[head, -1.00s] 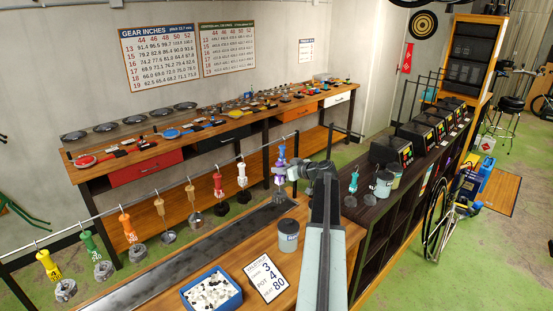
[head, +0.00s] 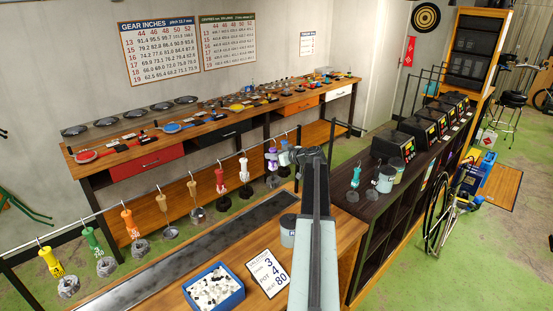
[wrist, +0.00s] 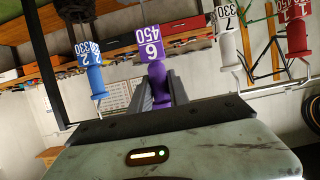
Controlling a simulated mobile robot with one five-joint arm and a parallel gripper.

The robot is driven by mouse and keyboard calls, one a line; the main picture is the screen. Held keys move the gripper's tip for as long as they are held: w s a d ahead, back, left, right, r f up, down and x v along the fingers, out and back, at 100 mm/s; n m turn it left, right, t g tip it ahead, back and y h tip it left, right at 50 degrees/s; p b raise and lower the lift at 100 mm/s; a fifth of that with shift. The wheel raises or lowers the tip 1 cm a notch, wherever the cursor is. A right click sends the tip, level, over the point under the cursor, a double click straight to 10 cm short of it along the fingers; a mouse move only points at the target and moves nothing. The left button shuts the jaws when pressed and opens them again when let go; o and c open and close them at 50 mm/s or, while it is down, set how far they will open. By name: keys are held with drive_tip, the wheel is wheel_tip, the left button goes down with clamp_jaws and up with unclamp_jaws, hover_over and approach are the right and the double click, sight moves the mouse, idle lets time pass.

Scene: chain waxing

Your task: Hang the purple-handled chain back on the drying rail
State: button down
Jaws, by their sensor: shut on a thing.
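The purple-handled chain is in my gripper. In the wrist view its purple handle (wrist: 156,80), with a tag reading 6 and 450, stands between the two fingers. My gripper (wrist: 157,92) is shut on this handle. In the head view my gripper (head: 283,158) is at the right part of the drying rail (head: 170,182), and the purple handle (head: 271,161) shows just left of it. A blue handle (wrist: 92,78) and a white handle (wrist: 229,55) flank it in the wrist view. Its hook is hidden, so I cannot tell whether it touches the rail.
Several handled chains hang along the rail, among them a red one (head: 220,182) and a yellow one (head: 51,263). Below are a dark trough (head: 190,256), a blue tray of small pieces (head: 238,290), a card (head: 267,273) and a grey jar (head: 288,232). Dark heaters (head: 388,146) stand right.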

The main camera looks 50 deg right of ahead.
drive_tip(key=b+x, duration=0.2)
drive_tip(key=x, duration=0.3)
drive_tip(key=shift+w+f, duration=0.2)
drive_tip(key=shift+w, duration=0.05)
idle(0.6)
drive_tip(key=c, duration=0.9)
unclamp_jaws()
drive_tip(key=shift+s, duration=0.1)
drive_tip(key=p+v, duration=0.3)
drive_tip(key=v, duration=0.8)
drive_tip(key=shift+p, duration=0.35)
